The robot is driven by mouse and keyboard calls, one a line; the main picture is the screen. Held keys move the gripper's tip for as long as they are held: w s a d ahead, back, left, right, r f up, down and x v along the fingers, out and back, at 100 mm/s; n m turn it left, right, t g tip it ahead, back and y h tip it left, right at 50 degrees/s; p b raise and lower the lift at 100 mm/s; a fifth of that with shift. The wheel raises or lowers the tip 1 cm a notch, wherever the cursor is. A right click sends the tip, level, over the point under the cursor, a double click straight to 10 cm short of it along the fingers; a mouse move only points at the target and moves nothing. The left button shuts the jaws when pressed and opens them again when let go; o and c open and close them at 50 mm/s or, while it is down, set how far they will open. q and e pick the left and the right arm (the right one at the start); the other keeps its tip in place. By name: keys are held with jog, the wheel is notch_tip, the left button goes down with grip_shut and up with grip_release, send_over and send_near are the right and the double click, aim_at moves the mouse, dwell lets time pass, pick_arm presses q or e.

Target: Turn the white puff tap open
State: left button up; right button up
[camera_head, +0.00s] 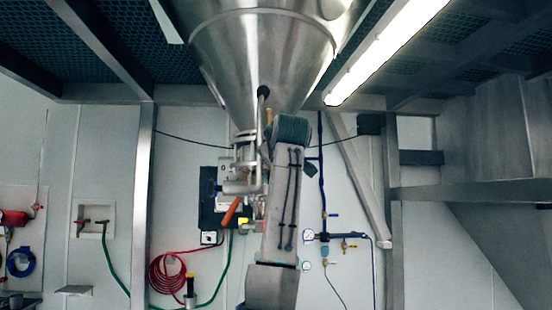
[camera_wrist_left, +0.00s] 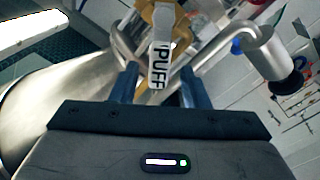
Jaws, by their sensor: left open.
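The white puff tap (camera_wrist_left: 160,62) shows in the left wrist view as a white lever marked "PUFF". It hangs from a brass-coloured valve body (camera_wrist_left: 165,18). My left gripper (camera_wrist_left: 160,78) is open, with one blue finger on each side of the lever. The lever is between the fingers, with a visible gap on both sides. In the head view my left arm rises up the middle in front of the valve area, and the fingers and the lever cannot be made out there. My right gripper is in neither view.
A large steel hopper cone (camera_head: 262,50) hangs above, close to my arm. Steel pipework and an orange handle (camera_head: 230,211) sit left of my arm. A blue pipe with gauges (camera_head: 323,237) is to the right. A red hose (camera_head: 168,275) hangs on the wall.

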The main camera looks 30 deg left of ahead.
pick_arm(q)
jog(key=b+v, duration=0.3)
jog(key=v, duration=0.5)
jog(key=shift+b, duration=0.4)
